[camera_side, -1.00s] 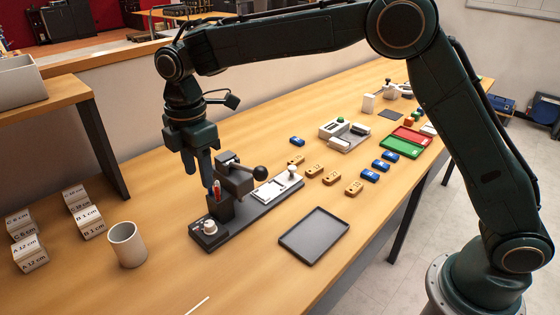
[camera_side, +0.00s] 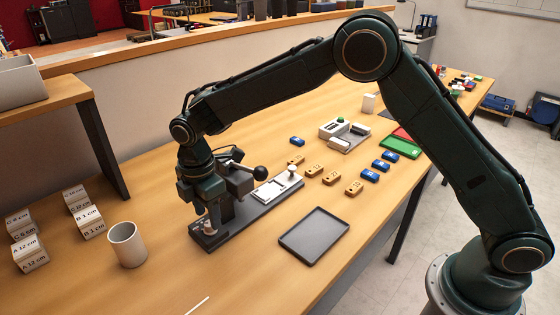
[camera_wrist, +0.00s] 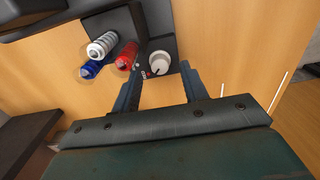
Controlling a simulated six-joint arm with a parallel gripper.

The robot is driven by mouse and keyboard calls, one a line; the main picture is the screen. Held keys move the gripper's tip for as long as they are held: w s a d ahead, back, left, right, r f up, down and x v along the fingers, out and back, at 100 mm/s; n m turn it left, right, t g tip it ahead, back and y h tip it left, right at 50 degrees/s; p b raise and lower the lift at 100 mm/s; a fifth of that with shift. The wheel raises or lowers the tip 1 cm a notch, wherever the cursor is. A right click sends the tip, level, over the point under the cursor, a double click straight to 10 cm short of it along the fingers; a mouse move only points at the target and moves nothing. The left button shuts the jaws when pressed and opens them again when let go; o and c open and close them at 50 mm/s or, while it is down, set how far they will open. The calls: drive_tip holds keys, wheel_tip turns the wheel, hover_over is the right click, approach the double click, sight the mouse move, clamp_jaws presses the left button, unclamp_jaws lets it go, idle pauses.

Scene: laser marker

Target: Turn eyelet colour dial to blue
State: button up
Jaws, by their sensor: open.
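The eyelet colour dial (camera_wrist: 160,62) is a round white knob on the dark end of the machine base (camera_side: 240,222). In the wrist view it sits between the tips of my gripper (camera_wrist: 160,78), with a finger on each side and a gap showing. My gripper (camera_side: 211,218) is open and points down over the dial end of the base in the side view, largely hiding the knob there. Beside the dial are a red tube (camera_wrist: 126,57), a blue tube (camera_wrist: 95,68) and a silver-white tube (camera_wrist: 102,46). Which colour the dial points to is too small to tell.
The machine's lever with a black ball knob (camera_side: 260,173) stands close behind my gripper. A white cup (camera_side: 127,246) is to the left and a dark tray (camera_side: 314,236) to the right. Labelled blocks (camera_side: 88,223) lie at the far left. Bare table lies in front.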

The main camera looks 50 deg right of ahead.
drive_tip(key=shift+f, duration=1.15)
clamp_jaws()
drive_tip(key=shift+m, duration=0.8)
unclamp_jaws()
drive_tip(key=shift+r, duration=0.1)
